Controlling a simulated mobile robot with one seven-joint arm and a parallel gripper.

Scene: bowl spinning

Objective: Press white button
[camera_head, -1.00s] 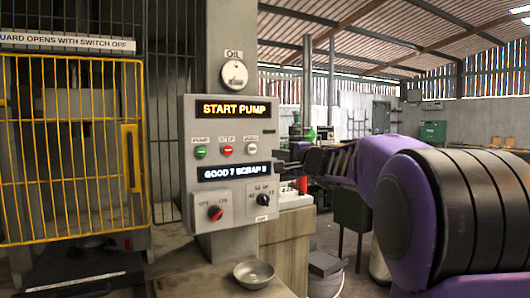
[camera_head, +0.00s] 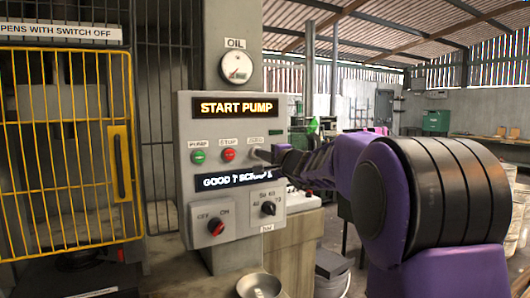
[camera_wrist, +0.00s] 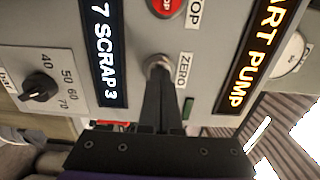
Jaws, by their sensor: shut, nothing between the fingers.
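The control panel (camera_head: 190,228) shows a green PUMP button (camera_head: 198,157) and a red STOP button (camera_head: 228,154). The white button under the ZERO label is hidden behind my gripper (camera_head: 260,155) in the head view. In the wrist view only the rim of the white button (camera_wrist: 155,60) shows, next to the ZERO label (camera_wrist: 186,76). My gripper (camera_wrist: 159,76) is shut and empty, its fingertips over this button. I cannot tell whether they touch it or press it. The upper display reads START PUMP.
A yellow guard gate (camera_head: 120,165) stands at the left. A metal bowl (camera_head: 259,287) sits below the panel. An oil gauge (camera_head: 236,67) is above.

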